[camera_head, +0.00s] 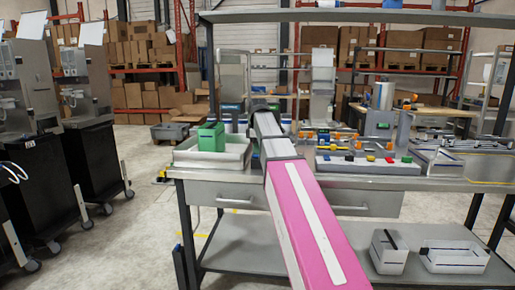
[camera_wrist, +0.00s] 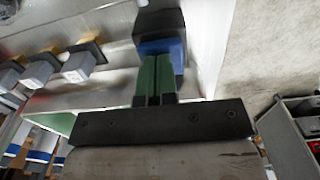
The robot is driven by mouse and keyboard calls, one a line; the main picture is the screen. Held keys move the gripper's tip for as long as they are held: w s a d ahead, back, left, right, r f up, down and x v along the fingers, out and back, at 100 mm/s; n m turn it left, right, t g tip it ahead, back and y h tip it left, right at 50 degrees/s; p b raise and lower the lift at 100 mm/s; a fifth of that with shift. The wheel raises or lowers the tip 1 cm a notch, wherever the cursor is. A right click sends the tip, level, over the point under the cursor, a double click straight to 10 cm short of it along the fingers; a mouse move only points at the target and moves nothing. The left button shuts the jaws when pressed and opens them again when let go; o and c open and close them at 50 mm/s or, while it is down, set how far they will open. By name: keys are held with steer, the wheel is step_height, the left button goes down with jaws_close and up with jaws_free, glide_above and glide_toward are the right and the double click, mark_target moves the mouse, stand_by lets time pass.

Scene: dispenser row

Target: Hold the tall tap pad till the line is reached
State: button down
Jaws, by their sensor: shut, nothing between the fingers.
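In the wrist view my gripper (camera_wrist: 155,68) has its two green fingers shut side by side, with nothing between them. The fingertips overlap a blue block with a dark top (camera_wrist: 160,40), which may be the tall tap pad. I cannot tell whether they touch it. A row of smaller grey taps with dark and orange parts (camera_wrist: 78,66) is to the left. In the head view the dispenser row is mostly hidden behind my arm and the bench goods. No fill line or liquid can be made out.
The metal workbench (camera_head: 240,194) carries a pale tray (camera_head: 190,155) with a green box (camera_head: 211,137) in it. A board with coloured blocks (camera_head: 345,167) lies right of my arm. Two white bins (camera_head: 456,258) are on the lower shelf.

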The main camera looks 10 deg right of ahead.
steer(key=shift+s+f, duration=0.2)
steer(key=shift+f, duration=0.75)
steer(key=shift+s, duration=0.15)
stand_by(6.9)
